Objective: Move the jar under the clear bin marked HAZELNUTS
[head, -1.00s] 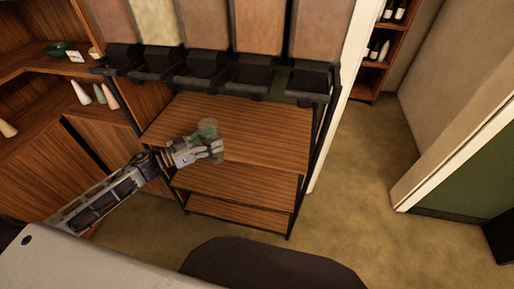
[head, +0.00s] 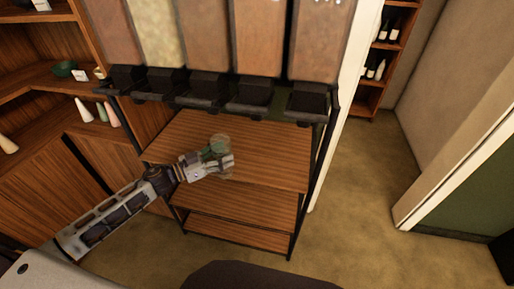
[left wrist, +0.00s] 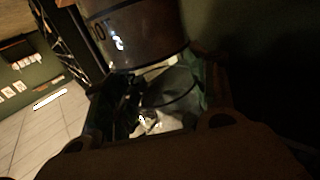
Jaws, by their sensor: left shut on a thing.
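A clear, greenish jar (head: 219,144) is held above the top wooden shelf (head: 270,160) of the rack, near its middle. My left gripper (head: 222,163) is shut on it. Several clear bins hang in a row above the shelf, such as the middle bin (head: 202,38), each with a black spout below. The bin tops are cut off and I cannot read HAZELNUTS on any of them. In the left wrist view, the see-through jar (left wrist: 168,98) shows between the dark fingers. My right gripper is not in view.
Black spouts, such as the middle spout (head: 203,86), overhang the back of the shelf. Black rack posts (head: 322,155) stand at its sides. The top shelf is otherwise clear. Wooden shelving with a green bowl (head: 65,69) is at left.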

